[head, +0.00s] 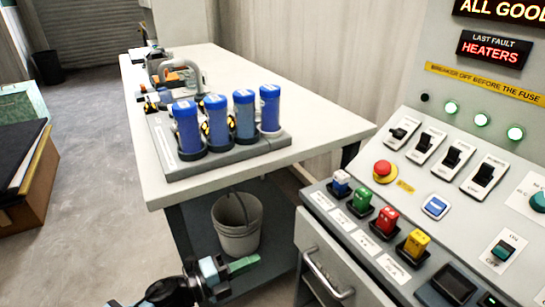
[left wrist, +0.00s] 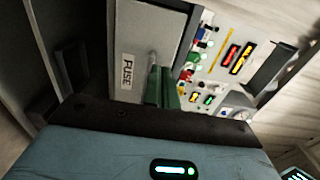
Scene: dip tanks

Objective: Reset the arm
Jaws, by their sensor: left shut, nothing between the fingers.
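My left gripper (head: 250,263) is at the bottom of the head view, in front of the bucket under the table. Its green fingers are shut and empty. In the left wrist view the same fingers (left wrist: 162,88) are together beside a grey panel labelled FUSE (left wrist: 128,75). The control console (head: 410,185) stands to the right of the gripper, and a grey front with a bar handle (head: 325,278) is on its lower side. The gripper looks apart from that handle. My right gripper is not in view.
A white table (head: 300,95) carries a grey rack (head: 180,165) with several blue cylinders (head: 217,118). A grey bucket (head: 236,225) stands beneath it. The console has coloured blocks, several black switches and a red button (head: 384,170).

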